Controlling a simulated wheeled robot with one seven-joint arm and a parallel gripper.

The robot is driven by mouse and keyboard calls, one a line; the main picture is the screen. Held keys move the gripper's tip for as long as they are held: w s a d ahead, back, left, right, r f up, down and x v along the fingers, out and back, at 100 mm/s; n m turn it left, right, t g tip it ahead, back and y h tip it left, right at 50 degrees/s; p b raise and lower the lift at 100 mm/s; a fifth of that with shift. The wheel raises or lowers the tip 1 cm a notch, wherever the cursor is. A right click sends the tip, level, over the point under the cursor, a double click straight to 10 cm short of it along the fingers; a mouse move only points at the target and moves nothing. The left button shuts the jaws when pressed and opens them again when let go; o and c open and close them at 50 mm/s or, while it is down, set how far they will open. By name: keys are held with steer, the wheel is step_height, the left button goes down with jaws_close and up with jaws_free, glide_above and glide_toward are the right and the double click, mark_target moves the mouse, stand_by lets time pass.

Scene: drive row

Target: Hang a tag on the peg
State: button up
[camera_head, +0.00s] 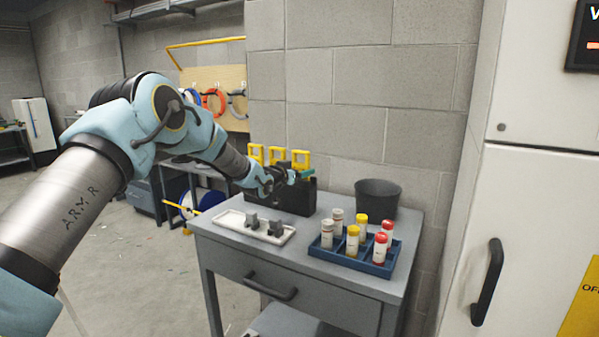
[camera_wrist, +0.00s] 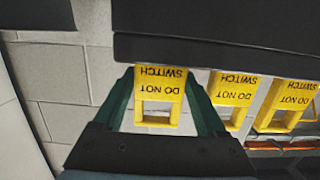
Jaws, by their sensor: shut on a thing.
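Three yellow tags with a square opening stand in a black holder (camera_head: 294,203) on the grey cart: a left tag (camera_head: 256,153), a middle tag (camera_head: 277,153) and a right tag (camera_head: 301,158). My gripper (camera_head: 302,174) is at the right tag. In the wrist view my gripper (camera_wrist: 160,88) has its green fingers on both sides of a tag (camera_wrist: 160,78) reading "DO NOT SWITCH" and is shut on it. The tag's far end meets the dark holder (camera_wrist: 220,52); I cannot tell whether it is clear of its slot. I cannot make out the peg.
The cart top (camera_head: 330,282) also bears a white tray (camera_head: 228,219) with grey blocks, a blue crate (camera_head: 341,259) of capped bottles and a dark bin (camera_head: 377,198). A block wall (camera_head: 340,100) stands behind, a white cabinet (camera_head: 535,200) at right. Floor is open at left.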

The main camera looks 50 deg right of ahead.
steer(key=shift+r, duration=0.1)
steer(key=shift+r+p, duration=0.75)
steer(key=shift+r, duration=1.45)
steer(key=b+v, duration=0.2)
steer(key=v, duration=0.6)
steer(key=shift+r, duration=0.35)
